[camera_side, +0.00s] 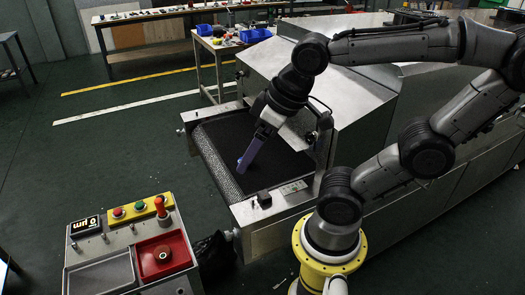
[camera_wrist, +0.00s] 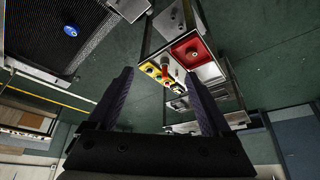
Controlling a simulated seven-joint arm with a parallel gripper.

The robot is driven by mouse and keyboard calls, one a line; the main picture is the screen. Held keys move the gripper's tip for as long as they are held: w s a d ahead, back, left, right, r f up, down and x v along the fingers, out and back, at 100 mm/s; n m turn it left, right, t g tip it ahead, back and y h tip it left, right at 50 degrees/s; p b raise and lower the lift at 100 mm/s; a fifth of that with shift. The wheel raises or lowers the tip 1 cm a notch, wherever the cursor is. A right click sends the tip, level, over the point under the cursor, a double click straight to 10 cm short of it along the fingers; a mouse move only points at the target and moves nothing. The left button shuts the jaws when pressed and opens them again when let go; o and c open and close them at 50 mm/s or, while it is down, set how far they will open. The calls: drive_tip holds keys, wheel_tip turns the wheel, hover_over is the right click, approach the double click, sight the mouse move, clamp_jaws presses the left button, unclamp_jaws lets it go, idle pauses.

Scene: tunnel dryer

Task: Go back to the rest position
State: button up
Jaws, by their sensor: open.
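My gripper (camera_side: 243,167) is over the dark mesh conveyor belt (camera_side: 216,137) at the mouth of the metal dryer, fingers pointing down and tilted. In the wrist view my gripper (camera_wrist: 160,73) has its two purple fingers spread apart, with nothing held between them. The belt (camera_wrist: 40,25) shows at the upper left of the wrist view, with a small round blue object (camera_wrist: 70,30) on it. I cannot make out that blue object in the side view.
The control box (camera_side: 117,236) stands at the lower left, with buttons, a display and a red tray (camera_side: 165,260). The steel dryer housing (camera_side: 330,85) rises behind the belt. A workbench (camera_side: 150,52) and blue bins (camera_side: 254,35) stand at the back.

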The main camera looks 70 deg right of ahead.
drive_tip(key=shift+s+d+f, duration=0.15)
drive_tip(key=shift+s, duration=0.35)
drive_tip(key=shift+s+d+f, duration=0.1)
drive_tip(key=shift+s, duration=0.35)
